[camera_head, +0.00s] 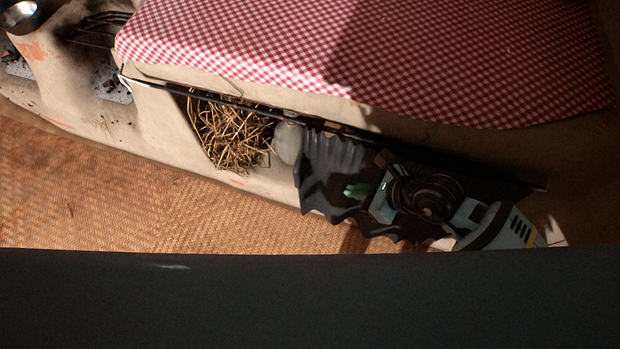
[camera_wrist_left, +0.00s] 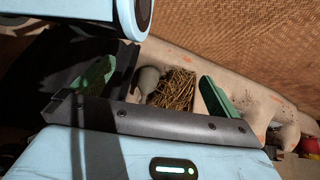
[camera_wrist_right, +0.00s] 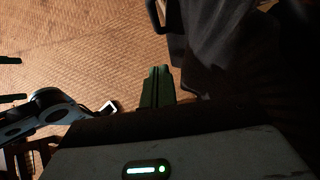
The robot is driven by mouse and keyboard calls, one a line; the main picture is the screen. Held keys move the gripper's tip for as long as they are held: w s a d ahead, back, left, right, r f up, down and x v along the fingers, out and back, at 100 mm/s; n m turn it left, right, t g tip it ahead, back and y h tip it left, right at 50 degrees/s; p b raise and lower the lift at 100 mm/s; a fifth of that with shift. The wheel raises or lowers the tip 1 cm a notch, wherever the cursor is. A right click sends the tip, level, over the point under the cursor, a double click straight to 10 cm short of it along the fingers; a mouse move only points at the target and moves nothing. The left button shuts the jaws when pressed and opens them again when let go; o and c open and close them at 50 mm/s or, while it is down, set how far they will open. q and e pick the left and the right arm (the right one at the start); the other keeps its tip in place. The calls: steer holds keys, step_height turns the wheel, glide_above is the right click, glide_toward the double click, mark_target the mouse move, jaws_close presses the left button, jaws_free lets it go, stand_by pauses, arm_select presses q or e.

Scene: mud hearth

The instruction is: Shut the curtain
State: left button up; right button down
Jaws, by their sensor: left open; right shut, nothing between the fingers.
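The dark curtain (camera_head: 325,165) hangs in folds from a thin dark rod (camera_head: 240,101) along the hearth's front. It is bunched over the right part, leaving the left part of the opening uncovered. My right gripper (camera_head: 357,190) is shut and empty, its green fingers in front of the curtain; I cannot tell whether they touch it. In the right wrist view the closed fingers (camera_wrist_right: 158,85) are beside the curtain's dark cloth (camera_wrist_right: 205,40). My left gripper (camera_wrist_left: 155,78) is open and empty, its fingers spread across the view of the opening; I cannot make it out in the head view.
Straw (camera_head: 232,135) and a rounded grey object (camera_head: 288,142) sit in the uncovered opening. A red checked cloth (camera_head: 250,40) covers the top. A metal bowl (camera_head: 20,16) and a grate (camera_head: 98,28) are at the upper left. Woven matting (camera_head: 110,190) in front is clear.

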steer(key=a+r+b+x, duration=0.1)
steer(key=x, duration=0.5)
steer(key=w+r+b+x, duration=0.1)
steer(key=x, duration=0.5)
steer(key=shift+a+f, duration=0.3)
steer(key=shift+a, duration=0.35)
steer(key=shift+w, duration=0.1)
